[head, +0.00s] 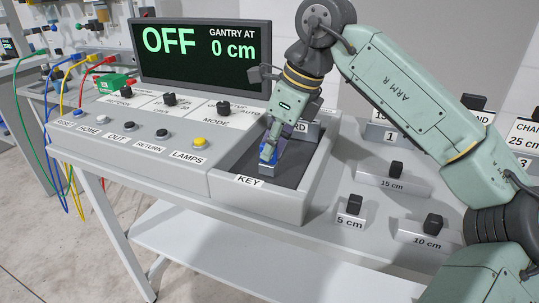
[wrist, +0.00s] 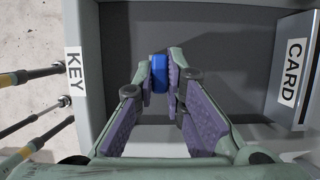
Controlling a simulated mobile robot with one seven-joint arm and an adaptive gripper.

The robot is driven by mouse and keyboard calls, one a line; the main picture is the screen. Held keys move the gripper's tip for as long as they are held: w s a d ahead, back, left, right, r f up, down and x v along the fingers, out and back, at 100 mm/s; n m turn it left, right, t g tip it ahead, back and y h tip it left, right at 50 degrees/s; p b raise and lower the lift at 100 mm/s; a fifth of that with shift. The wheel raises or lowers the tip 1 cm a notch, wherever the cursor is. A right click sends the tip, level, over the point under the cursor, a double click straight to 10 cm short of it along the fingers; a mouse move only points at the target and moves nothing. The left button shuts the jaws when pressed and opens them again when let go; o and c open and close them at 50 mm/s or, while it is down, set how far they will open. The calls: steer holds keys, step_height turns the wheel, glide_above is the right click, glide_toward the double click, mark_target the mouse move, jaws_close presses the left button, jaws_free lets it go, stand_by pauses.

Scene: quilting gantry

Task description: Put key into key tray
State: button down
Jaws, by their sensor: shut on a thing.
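The key tray is a grey open box (head: 238,205) with a dark floor, on the right end of the console. Its front rim bears the label KEY, which also shows at the left in the wrist view (wrist: 76,72). My gripper (head: 269,154) reaches down inside the tray near the label. In the wrist view my gripper (wrist: 160,76) is shut on the blue key (wrist: 159,66), its fingertips on either side of it. The key also shows as a small blue patch in the head view (head: 266,152). I cannot tell whether it touches the tray floor.
A grey block labelled CARD (wrist: 292,70) stands at the tray's other end. Console knobs and buttons (head: 200,142) lie to the left, below a display (head: 205,55) reading OFF and 0 cm. Labelled blocks with black knobs (head: 350,212) stand to the right.

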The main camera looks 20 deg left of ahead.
steer(key=shift+r, duration=0.1)
steer(key=shift+r+p, duration=1.5)
steer(key=shift+r, duration=0.25)
